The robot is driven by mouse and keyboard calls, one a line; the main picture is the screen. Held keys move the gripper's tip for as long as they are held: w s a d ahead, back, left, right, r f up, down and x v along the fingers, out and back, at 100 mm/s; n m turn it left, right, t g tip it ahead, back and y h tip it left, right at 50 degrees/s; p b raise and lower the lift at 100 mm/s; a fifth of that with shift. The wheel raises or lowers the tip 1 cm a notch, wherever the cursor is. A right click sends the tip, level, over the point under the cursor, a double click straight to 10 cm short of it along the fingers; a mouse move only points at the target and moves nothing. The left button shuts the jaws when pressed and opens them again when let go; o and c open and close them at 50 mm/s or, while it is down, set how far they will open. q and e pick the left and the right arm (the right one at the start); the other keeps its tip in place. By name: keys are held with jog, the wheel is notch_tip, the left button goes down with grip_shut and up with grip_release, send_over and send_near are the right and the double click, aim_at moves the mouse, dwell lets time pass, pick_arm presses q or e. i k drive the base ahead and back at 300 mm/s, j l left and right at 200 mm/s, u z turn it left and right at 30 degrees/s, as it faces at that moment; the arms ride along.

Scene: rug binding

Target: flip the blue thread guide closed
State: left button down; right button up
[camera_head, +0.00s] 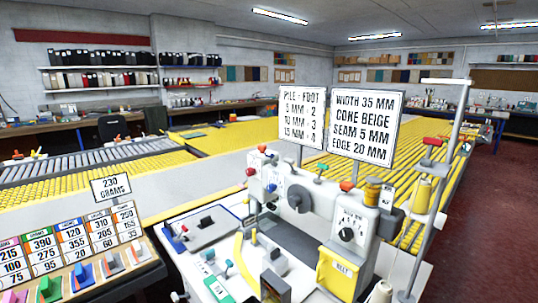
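The white binding machine (315,210) stands in the middle right, with dials and small coloured parts on its head. A small blue part (271,187) sits on the left front of the head, near a red knob (250,171). A teal-topped part (322,167) stands on top of the head. I cannot tell for certain which of these is the blue thread guide, nor whether it is open or closed. Neither of my grippers shows in the head view.
A thread stand (433,190) with yellow cones rises at the machine's right. Two signs (364,124) stand behind the head. A yellow box (338,272) is on its front. A sloped rack of number cards (75,237) stands at the left. Yellow roller tables (230,137) stretch behind.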

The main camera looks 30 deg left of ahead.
aim_at(270, 155)
jog(key=j+z, duration=0.4)
jog(key=j, duration=1.3)
